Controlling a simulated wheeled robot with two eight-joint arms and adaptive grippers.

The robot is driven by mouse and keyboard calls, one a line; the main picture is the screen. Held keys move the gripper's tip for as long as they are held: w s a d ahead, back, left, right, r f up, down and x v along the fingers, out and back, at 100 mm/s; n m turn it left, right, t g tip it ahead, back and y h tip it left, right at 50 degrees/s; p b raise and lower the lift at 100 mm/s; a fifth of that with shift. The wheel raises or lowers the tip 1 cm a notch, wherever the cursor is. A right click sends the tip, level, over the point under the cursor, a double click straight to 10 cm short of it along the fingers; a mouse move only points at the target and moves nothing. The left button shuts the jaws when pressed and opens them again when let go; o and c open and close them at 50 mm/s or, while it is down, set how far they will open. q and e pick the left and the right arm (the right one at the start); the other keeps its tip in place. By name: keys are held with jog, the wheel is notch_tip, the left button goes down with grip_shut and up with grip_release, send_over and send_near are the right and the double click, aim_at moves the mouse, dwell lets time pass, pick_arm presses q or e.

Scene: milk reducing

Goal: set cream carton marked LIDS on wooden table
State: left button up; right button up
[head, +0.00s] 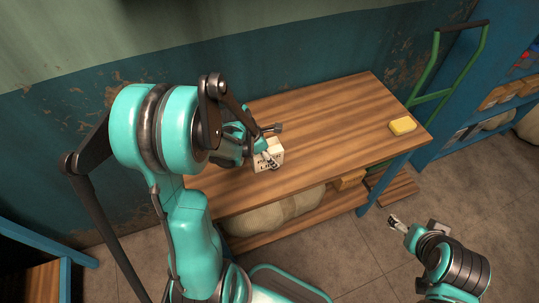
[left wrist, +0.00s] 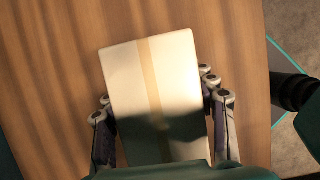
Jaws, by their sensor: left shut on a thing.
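The cream carton (head: 268,160) with dark lettering, partly readable as LIDS, is at the front left part of the wooden table (head: 320,125) in the head view. My left gripper (head: 268,146) is shut on the carton from above and behind. In the left wrist view the carton (left wrist: 155,85) shows its pale top with a tan tape strip, between the two fingers (left wrist: 163,108). I cannot tell whether its underside touches the tabletop. My right gripper (head: 398,223) is empty, off the table's front right side above the floor; its finger gap is too small to judge.
A yellow block (head: 403,126) lies at the table's right end. A sack (head: 275,215) and a small box (head: 349,180) are on the lower shelf. A green hand truck (head: 432,75) and a blue shelf unit (head: 480,85) stand at the right. The middle tabletop is clear.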

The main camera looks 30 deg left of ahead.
pick_arm(q)
jog(key=o, duration=1.3)
jog(key=shift+f, duration=0.1)
jog(key=shift+a+r+p, duration=0.1)
jog(key=shift+r+p, duration=0.25)
jog(key=shift+r, duration=0.2)
jog(key=p+v, duration=0.3)
jog(key=v, duration=0.7)
jog(key=shift+s+p, duration=0.1)
jog(key=shift+p, duration=0.2)
jog(key=shift+s+r, duration=0.25)
jog(key=shift+r, duration=0.3)
jog(key=s+d+r+m+t+y, duration=0.1)
jog(key=s+d+r+m, duration=0.1)
jog(key=m, duration=0.7)
jog(key=s+d+r+m+t+y, duration=0.1)
jog(key=s+d+r+m, duration=0.2)
jog(key=m, duration=0.6)
jog(key=s+d+r+m+t, duration=0.1)
jog(key=s+d+r+m, duration=0.1)
jog(key=d+m, duration=0.4)
jog(key=shift+s+d+r+m+t+y, duration=0.1)
jog(key=shift+s+r+m+t+y, duration=0.1)
jog(key=shift+m, duration=0.45)
jog(key=shift+s+d+r+m+t+y, duration=0.1)
jog(key=shift+s+m, duration=0.05)
jog(key=shift+m, duration=0.55)
jog(key=shift+s+d+r+m+t+y, duration=0.1)
jog(key=shift+s+m, duration=0.1)
jog(key=shift+m, duration=0.45)
